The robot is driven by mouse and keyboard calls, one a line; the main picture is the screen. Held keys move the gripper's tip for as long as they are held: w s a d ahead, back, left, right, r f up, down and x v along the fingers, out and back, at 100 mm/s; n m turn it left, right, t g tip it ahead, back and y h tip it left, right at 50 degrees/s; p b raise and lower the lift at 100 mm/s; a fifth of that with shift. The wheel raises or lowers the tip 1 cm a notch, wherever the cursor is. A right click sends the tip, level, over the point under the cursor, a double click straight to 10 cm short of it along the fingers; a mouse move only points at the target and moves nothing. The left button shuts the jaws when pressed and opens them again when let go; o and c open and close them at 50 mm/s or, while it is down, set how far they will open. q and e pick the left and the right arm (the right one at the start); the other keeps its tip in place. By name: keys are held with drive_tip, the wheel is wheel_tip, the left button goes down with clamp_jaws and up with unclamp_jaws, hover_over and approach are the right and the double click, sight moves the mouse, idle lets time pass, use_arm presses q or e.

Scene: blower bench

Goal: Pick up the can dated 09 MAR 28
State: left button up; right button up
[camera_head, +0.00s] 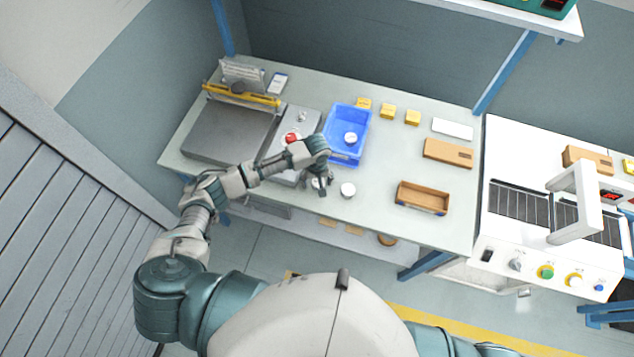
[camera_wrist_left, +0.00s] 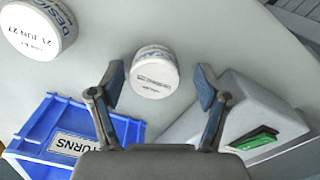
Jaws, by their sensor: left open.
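My left gripper (camera_head: 321,186) is open above the front of the bench. In the left wrist view its fingertips (camera_wrist_left: 159,76) stand on either side of a white can (camera_wrist_left: 154,72), with gaps visible at both sides. The print on this can is too small to read. A second white can (camera_wrist_left: 38,30) reads 21 JUN 27; in the head view it stands just right of the gripper (camera_head: 348,190). A third white can (camera_head: 350,138) is in the blue bin (camera_head: 338,158), its date unreadable. I cannot make out 09 MAR 28 on any can. My right gripper is out of view.
The blue bin (camera_wrist_left: 60,165) carries a RETURNS label. A grey device with a green display (camera_wrist_left: 255,138) stands close to the gripper. A wooden tray (camera_head: 422,198) is to the right, and a grey plate (camera_head: 228,135) to the left. The bench between bin and tray is clear.

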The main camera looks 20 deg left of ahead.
use_arm(q)
drive_tip(key=shift+d, duration=0.25)
drive_tip(key=shift+c, duration=1)
drive_tip(key=shift+d, duration=0.15)
drive_tip(key=c, duration=0.4)
drive_tip(key=shift+d, duration=0.1)
drive_tip(key=c, duration=0.6)
drive_tip(key=shift+a, duration=0.25)
drive_tip(key=shift+c, duration=0.2)
